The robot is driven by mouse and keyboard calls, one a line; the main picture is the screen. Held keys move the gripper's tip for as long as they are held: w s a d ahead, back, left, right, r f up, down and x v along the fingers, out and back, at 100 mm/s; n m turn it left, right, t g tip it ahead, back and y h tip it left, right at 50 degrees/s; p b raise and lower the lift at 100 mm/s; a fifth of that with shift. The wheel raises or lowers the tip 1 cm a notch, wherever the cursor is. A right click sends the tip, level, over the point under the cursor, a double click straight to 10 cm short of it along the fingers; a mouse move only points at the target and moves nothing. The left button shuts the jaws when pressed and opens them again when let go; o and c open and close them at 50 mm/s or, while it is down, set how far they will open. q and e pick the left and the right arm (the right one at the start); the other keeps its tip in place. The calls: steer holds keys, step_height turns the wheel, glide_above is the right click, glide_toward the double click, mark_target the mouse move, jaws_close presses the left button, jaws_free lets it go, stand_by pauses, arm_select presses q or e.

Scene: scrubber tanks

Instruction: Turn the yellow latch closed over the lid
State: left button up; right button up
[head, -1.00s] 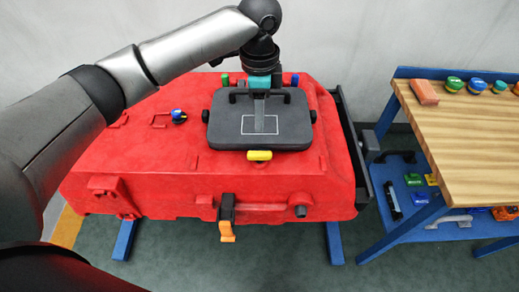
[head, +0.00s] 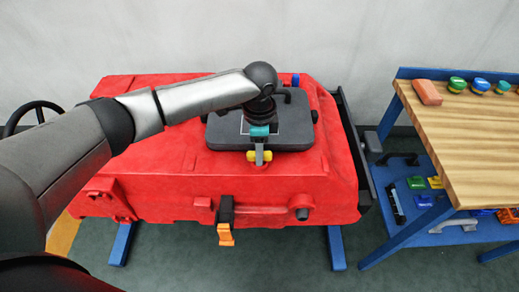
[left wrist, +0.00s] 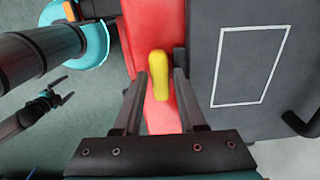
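The yellow latch (head: 267,156) is a small bar at the front edge of the dark grey lid (head: 292,139). It lies along that edge, on the red side, and does not cross the lid. My left gripper (head: 259,158) is above it, fingers pointing down. In the left wrist view the latch (left wrist: 159,72) shows between the two open fingers (left wrist: 156,88), with gaps on both sides. Whether the fingers are down at its height is hard to tell. What looks like my right gripper (left wrist: 66,88) shows small at the left of the wrist view, fingers apart, holding nothing.
The red tank (head: 160,190) carries the lid, which has dark knobs and a white square outline. An orange-handled clasp (head: 225,235) hangs at the tank's front. A wooden-topped blue bench (head: 455,140) with several small objects stands at the right.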

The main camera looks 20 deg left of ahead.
arm_select(q)
steer(key=shift+c, duration=0.2)
jaws_close()
